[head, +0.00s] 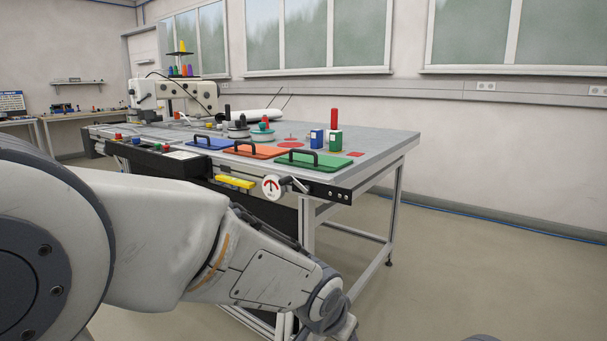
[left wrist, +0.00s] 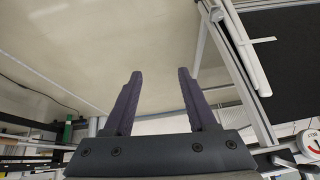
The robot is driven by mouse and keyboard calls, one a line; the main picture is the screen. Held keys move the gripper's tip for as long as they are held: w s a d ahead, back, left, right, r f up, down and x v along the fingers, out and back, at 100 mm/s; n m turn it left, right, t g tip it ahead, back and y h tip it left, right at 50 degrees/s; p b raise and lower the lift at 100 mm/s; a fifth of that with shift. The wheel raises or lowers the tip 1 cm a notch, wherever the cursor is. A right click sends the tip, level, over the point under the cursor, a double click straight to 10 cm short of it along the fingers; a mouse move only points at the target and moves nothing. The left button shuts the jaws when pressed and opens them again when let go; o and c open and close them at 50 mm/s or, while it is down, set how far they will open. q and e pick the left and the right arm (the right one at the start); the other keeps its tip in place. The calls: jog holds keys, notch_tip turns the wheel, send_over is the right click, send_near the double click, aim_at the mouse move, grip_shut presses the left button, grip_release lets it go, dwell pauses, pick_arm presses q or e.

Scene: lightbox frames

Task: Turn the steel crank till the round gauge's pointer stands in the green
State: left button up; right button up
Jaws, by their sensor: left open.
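The round gauge (head: 272,187) has a white face with red marking and sits on the front of the bench near its right corner. Its pointer and any green part are too small to make out. The steel crank (head: 294,183) is just right of the gauge, with a dark handle. Part of the gauge also shows at the right edge of the left wrist view (left wrist: 311,142). My left gripper (left wrist: 160,74) is open and empty, its two dark fingers apart over the floor, away from the gauge. In the head view my left arm reaches below the gauge; its fingers are hidden there.
The bench (head: 395,143) carries blue, orange and green (head: 315,161) handled plates, small boxes and a sewing machine (head: 180,95). A yellow bar (head: 235,182) is left of the gauge. Bench legs (head: 388,222) stand below.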

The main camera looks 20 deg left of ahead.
pick_arm(q)
jog(key=w+a+r+n+t+p, duration=0.15)
jog(key=w+a+r, duration=0.25)
jog(key=w, duration=0.4)
jog(key=w+a+r+t+p, duration=0.2)
jog(key=w+a+r+t, duration=0.15)
jog(key=w, duration=0.45)
jog(key=m+t+h+p, duration=0.1)
jog(key=t+h+p, duration=0.4)
jog(key=t, duration=0.1)
send_near(280, 183)
jog(key=w, duration=0.1)
jog(key=x, duration=1)
jog(key=shift+w+d, duration=0.25)
pick_arm(e)
notch_tip(280, 183, up, 9)
jog(key=shift+r, duration=0.2)
jog(key=shift+a, duration=0.1)
pick_arm(q)
grip_shut()
